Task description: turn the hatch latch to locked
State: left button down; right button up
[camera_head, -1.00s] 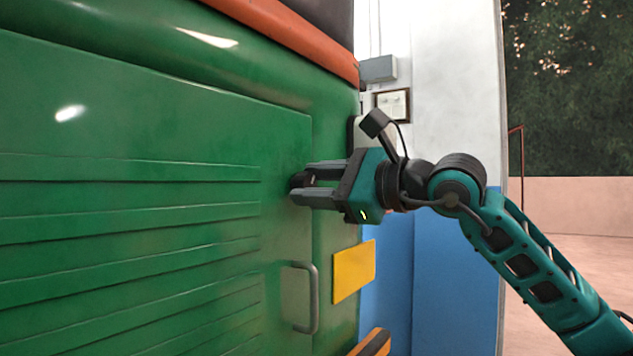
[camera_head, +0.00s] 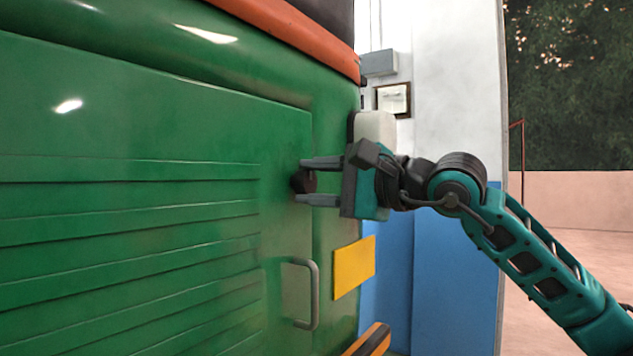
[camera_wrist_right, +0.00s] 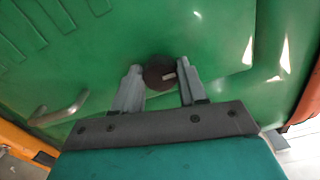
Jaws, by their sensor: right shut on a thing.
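The hatch latch is a dark round knob (camera_head: 304,180) on the green hatch (camera_head: 150,130), near the hatch's right edge. The knob also shows in the right wrist view (camera_wrist_right: 160,73), with a short pale mark on its face. My right gripper (camera_head: 308,181) is shut on the knob, one finger on each side of it. In the right wrist view the two grey fingers (camera_wrist_right: 158,85) flank the knob, and the picture is tilted against the hatch. My left gripper is in neither view.
A grey bar handle (camera_head: 313,295) stands out below the knob, with a yellow plate (camera_head: 353,268) to its right. An orange rim (camera_head: 300,35) runs above the hatch. A blue and white wall (camera_head: 440,270) is behind my right arm.

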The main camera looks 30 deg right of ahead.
dwell(0.3)
jog(key=o, duration=1.1)
jog(key=shift+c, duration=0.2)
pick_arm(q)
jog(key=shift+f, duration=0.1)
pick_arm(e)
jog(key=shift+s+d, duration=0.15)
jog(key=shift+s, duration=0.1)
pick_arm(q)
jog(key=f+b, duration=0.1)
jog(key=b, duration=0.1)
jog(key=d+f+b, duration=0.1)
jog(key=b, duration=0.2)
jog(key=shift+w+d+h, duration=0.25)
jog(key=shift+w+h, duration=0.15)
pick_arm(e)
jog(key=v, duration=1.2)
jog(key=shift+s, duration=0.2)
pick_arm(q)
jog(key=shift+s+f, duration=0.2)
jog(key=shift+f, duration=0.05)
